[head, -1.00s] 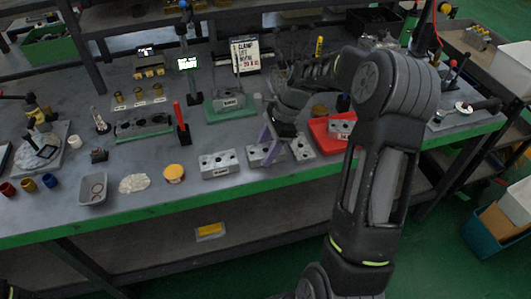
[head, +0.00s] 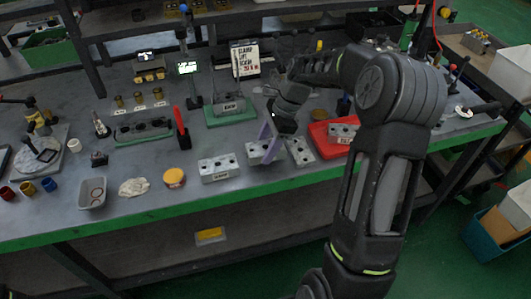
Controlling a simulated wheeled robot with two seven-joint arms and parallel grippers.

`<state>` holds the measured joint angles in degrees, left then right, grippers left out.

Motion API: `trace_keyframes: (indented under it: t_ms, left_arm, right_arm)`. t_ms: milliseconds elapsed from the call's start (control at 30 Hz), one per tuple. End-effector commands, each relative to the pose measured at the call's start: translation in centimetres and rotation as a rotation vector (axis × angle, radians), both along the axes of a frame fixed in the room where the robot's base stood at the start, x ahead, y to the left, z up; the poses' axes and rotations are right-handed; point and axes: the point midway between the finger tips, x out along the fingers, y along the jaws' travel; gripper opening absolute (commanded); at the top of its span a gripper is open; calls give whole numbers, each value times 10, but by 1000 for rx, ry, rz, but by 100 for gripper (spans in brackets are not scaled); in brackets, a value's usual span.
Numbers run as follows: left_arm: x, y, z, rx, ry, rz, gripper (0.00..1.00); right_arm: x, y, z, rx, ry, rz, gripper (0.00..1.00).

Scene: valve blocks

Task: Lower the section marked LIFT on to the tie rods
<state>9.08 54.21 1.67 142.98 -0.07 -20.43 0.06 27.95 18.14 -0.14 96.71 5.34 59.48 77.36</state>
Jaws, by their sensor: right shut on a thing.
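My right gripper (head: 274,148) has its purple fingers down on a grey block with round holes (head: 254,151). It is shut on this block, and its wrist hides part of it. I cannot read its label, so I cannot confirm that it is the LIFT section. A grey block with a dark label (head: 229,105) stands on a green pad (head: 224,119) further back. Thin upright rods seem to rise from that block, but they are too fine to be sure. My left gripper is not in view.
Another grey block (head: 219,168) sits left of the held one. A red tray (head: 320,139) with a block lies to the right. A red upright handle (head: 180,121) stands left of the green pad. A yellow-lidded tub (head: 174,177) and a grey dish (head: 92,193) are nearer the front.

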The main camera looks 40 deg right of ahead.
Motion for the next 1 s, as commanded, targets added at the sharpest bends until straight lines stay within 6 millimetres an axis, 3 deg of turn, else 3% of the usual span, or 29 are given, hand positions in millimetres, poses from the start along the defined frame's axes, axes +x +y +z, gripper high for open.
trace_keyframes:
  t_ms: [200,400,1000]
  left_arm:
    - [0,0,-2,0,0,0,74]
    - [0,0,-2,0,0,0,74]
    - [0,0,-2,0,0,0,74]
  right_arm:
    - [1,-1,44,-2,-6,-1,0]
    - [1,0,69,-1,-4,-1,0]
    - [1,0,72,-1,-2,-1,0]
